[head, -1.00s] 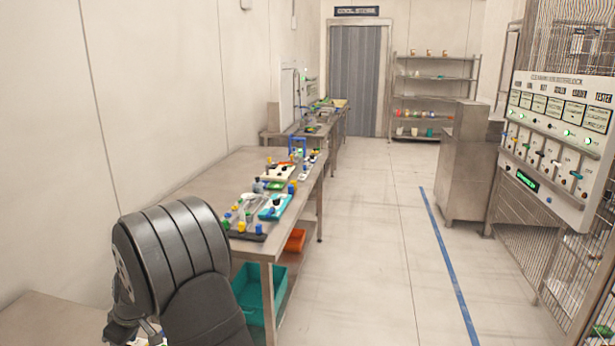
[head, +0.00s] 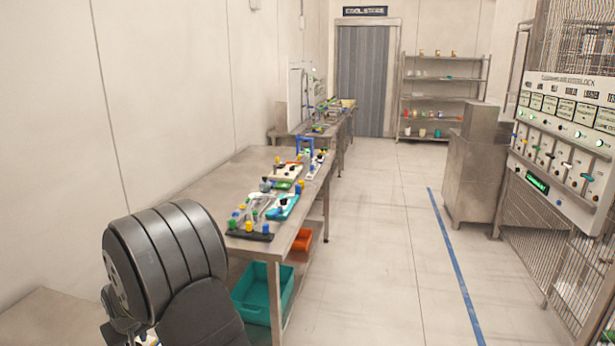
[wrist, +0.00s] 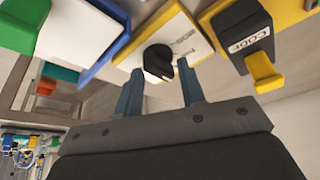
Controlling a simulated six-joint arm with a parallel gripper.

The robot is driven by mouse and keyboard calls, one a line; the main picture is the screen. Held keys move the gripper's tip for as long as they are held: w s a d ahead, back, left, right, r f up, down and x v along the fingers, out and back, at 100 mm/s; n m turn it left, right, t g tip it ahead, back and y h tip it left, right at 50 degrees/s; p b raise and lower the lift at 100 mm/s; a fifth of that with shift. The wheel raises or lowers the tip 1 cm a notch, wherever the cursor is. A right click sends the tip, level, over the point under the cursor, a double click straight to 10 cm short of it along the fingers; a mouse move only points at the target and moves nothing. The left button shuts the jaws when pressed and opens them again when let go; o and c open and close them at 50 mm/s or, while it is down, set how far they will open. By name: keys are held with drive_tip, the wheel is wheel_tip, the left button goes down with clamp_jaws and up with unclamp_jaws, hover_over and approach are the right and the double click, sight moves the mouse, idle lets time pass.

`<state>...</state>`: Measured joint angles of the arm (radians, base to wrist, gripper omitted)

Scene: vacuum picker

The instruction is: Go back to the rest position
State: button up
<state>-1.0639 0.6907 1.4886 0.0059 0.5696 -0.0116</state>
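My arm's dark ribbed link shows at the lower left of the head view, to the left of the near steel bench (head: 215,185). My gripper is not visible in the head view. In the wrist view, my gripper (wrist: 160,82) shows two blue-grey fingers standing apart, with a gap between them. A black and white knob (wrist: 158,62) on a yellow-edged white plate (wrist: 185,42) shows behind the gap. I see no contact between the fingers and the knob, and nothing is held.
Several coloured fixtures stand along the bench, with a teal bin (head: 262,292) and an orange bin (head: 302,240) below. A control panel (head: 565,140) stands at right, near a steel cabinet (head: 472,165). The floor aisle with a blue line (head: 455,265) is clear.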

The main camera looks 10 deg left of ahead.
drive_tip(key=shift+m+t, duration=0.3)
drive_tip(key=shift+m, duration=0.6)
drive_tip(key=v, duration=0.8)
drive_tip(key=shift+r, duration=0.35)
drive_tip(key=shift+s, duration=0.1)
drive_tip(key=o, duration=1.3)
drive_tip(key=shift+o, duration=0.5)
drive_tip(key=shift+r, duration=0.15)
drive_tip(key=s+d+r+n+g, duration=0.1)
drive_tip(key=s+r+n, duration=0.25)
drive_tip(key=r, duration=0.35)
drive_tip(key=s+d+r+n+g, duration=0.1)
drive_tip(key=s+r+n+g, duration=0.2)
drive_tip(key=r, duration=0.5)
drive_tip(key=a+f+n+t, duration=0.1)
drive_tip(key=a+f, duration=0.2)
drive_tip(key=f, duration=0.6)
drive_tip(key=shift+w+a+y, duration=0.25)
drive_tip(key=shift+a+y, duration=0.05)
drive_tip(key=shift+y, duration=0.1)
